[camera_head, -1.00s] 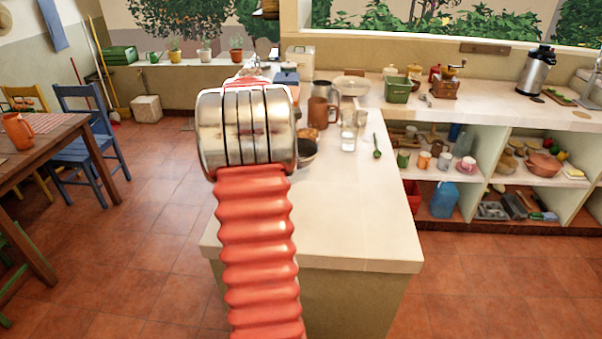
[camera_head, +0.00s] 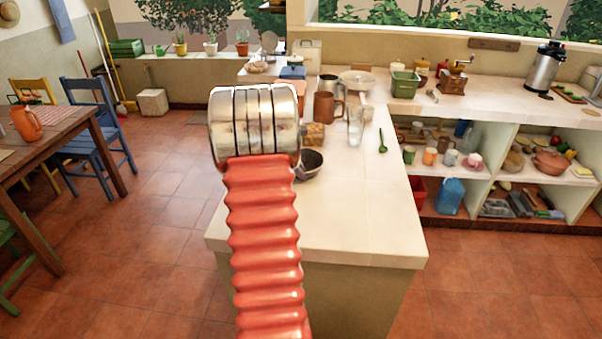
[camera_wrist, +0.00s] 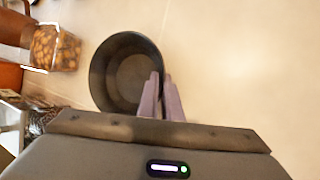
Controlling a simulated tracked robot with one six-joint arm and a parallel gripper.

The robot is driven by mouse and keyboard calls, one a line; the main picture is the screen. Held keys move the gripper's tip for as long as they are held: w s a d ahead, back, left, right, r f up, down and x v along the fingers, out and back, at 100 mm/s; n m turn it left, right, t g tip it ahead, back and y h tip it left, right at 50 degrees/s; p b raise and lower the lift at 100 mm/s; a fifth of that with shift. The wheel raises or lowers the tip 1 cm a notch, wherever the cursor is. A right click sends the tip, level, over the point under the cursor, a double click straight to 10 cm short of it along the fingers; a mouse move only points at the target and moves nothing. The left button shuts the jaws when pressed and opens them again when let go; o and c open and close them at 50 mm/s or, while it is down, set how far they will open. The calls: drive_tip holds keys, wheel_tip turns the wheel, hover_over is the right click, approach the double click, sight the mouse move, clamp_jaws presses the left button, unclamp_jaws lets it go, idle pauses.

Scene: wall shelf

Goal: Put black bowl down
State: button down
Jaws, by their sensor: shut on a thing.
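The black bowl (camera_wrist: 124,80) is in the wrist view, seen from above with its opening facing the camera. My gripper (camera_wrist: 162,82) is shut on the bowl's rim, with its two purple-grey fingers at the bowl's right side. In the head view the bowl (camera_head: 310,165) shows just right of my arm, at or above the pale counter (camera_head: 355,215); I cannot tell whether its base touches the surface. The fingers are hidden behind my arm in the head view.
The wrist view shows a box with brown round contents (camera_wrist: 55,48) left of the bowl. The counter's near part is clear.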

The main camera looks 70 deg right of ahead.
drive_tip(key=shift+f, duration=0.1)
drive_tip(key=c, duration=2.2)
unclamp_jaws()
drive_tip(key=v, duration=1.2)
